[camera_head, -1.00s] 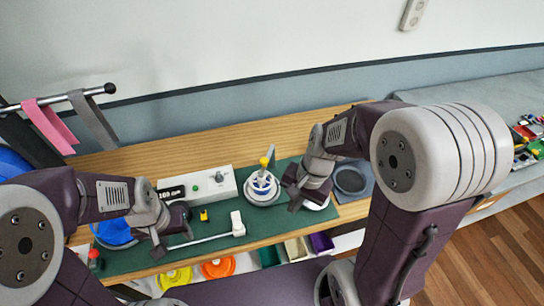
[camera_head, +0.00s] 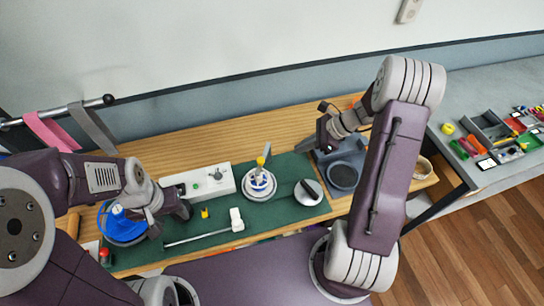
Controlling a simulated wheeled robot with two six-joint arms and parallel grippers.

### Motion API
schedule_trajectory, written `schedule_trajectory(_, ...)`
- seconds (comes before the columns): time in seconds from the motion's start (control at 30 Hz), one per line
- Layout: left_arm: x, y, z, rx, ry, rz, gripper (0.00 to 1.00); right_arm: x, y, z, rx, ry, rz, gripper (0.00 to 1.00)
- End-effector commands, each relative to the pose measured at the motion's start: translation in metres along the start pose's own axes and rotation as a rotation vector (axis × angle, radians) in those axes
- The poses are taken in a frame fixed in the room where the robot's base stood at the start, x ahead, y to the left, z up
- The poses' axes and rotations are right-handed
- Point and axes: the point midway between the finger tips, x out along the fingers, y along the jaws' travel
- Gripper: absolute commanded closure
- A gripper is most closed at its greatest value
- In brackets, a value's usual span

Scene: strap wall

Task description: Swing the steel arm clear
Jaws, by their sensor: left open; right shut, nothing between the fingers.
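A steel bar (camera_head: 65,112) with a black ball end sticks out at the upper left, in front of the pale wall. A pink strap (camera_head: 50,131) and a grey strap (camera_head: 92,129) hang from it. Its left part runs out of the picture. My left gripper (camera_head: 170,216) is open over the left part of the green mat, lower than the bar and apart from it. My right gripper (camera_head: 318,128) is shut and empty at the back right of the wooden table, far from the bar.
The green mat (camera_head: 283,178) carries a white box (camera_head: 198,183), a blue-and-white round stand (camera_head: 259,186), a thin rod with a white end (camera_head: 201,235) and a white disc (camera_head: 308,192). A blue round object (camera_head: 120,224) is beside my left gripper. The table's back strip is clear.

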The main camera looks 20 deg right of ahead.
Motion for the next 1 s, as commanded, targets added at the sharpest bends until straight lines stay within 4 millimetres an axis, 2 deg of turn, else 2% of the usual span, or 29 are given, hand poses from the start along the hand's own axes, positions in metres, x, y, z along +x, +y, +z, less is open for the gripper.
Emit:
schedule_trajectory(0.43,-0.018,0.000,-0.002,0.000,0.000,0.000,0.51,0.092,0.002,0.004,-0.002,0.001,0.007,1.00)
schedule_trajectory(0.63,-0.030,0.001,-0.003,0.000,0.000,0.000,0.51,0.112,0.002,0.023,-0.003,0.001,0.004,1.00)
schedule_trajectory(1.0,-0.031,0.001,-0.003,0.000,0.000,0.000,0.51,0.119,0.001,0.026,-0.001,0.001,0.002,1.00)
